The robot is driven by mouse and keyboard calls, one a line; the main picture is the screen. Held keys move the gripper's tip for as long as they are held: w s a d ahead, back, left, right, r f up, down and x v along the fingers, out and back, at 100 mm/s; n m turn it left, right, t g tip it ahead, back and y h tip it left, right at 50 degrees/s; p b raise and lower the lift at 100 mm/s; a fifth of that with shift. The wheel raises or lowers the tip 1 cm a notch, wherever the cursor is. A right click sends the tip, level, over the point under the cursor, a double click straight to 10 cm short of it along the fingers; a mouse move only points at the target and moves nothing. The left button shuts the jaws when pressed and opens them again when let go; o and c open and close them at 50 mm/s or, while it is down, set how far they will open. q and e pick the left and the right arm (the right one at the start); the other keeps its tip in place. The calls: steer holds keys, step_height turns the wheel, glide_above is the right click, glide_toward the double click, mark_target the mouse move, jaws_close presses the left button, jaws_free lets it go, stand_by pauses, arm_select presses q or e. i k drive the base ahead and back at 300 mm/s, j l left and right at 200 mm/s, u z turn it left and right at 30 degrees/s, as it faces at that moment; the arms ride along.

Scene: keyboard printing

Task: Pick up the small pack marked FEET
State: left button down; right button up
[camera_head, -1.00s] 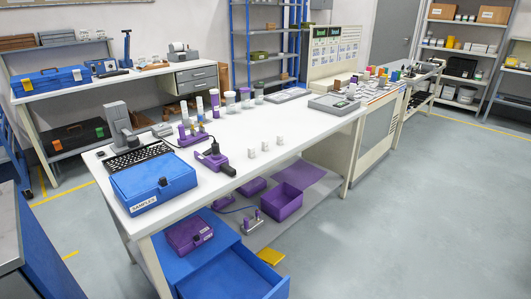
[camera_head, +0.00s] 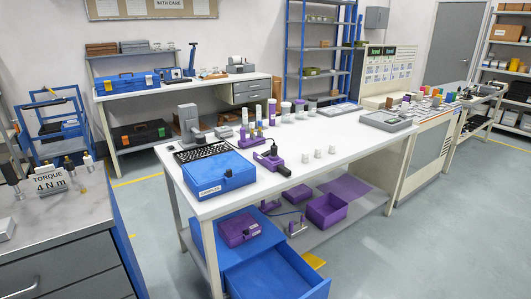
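I cannot read the word FEET on anything in view, so I cannot tell which thing is the pack. A blue case (camera_head: 219,174) with a white label sits at the bench's near left end. Neither of my grippers is in view.
A blue drawer (camera_head: 318,289) stands open under the bench's near end. Floor at right is clear.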

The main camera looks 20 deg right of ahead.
mark_target(317, 150)
steer(key=u, duration=1.45)
steer(key=l+u, duration=0.25)
steer(key=u, duration=0.2)
steer(key=k+l+u, duration=0.1)
steer(key=u, duration=0.3)
steer(key=k+l, duration=0.3)
steer(key=l, duration=0.25)
steer(key=k+l, duration=0.25)
steer(key=l, duration=0.3)
steer(key=k+l, duration=0.3)
steer(key=l, duration=0.3)
steer(key=k+l, duration=0.25)
steer(key=l, duration=0.3)
steer(key=k+l, duration=0.3)
steer(key=l, duration=0.25)
steer(key=k+l, duration=0.25)
steer(key=l, duration=0.3)
steer(key=k+l, duration=0.3)
steer(key=l, duration=0.25)
steer(key=k+l, duration=0.25)
steer(key=l, duration=0.35)
